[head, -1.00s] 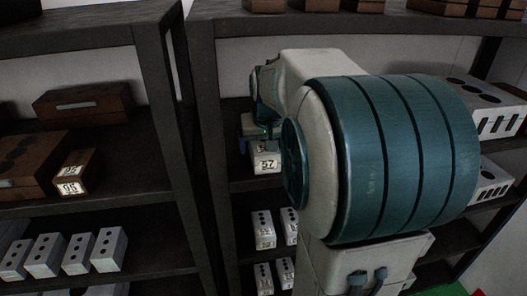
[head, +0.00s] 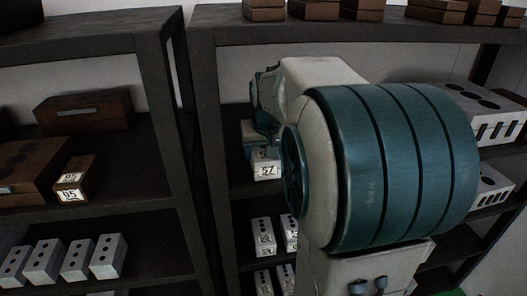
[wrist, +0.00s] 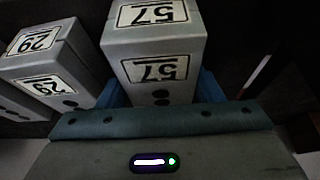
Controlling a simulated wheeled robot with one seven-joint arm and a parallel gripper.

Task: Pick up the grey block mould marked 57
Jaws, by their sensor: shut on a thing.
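The grey block mould marked 57 (wrist: 158,52) fills the upper middle of the wrist view, with a 57 label on two faces and dark holes below the lower label. My gripper (wrist: 162,92) is shut on it, with blue fingers against its left and right sides. In the head view the mould (head: 266,166) shows in the middle shelf bay, just under my gripper (head: 262,140). My arm hides part of it. I cannot tell whether its base touches the shelf.
A grey block marked 29 (wrist: 48,68) stands close to the left of the held mould. A dark shelf post (head: 195,150) rises left of my gripper. More grey blocks (head: 264,238) stand on lower shelves. Brown moulds (head: 75,180) lie on the left rack.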

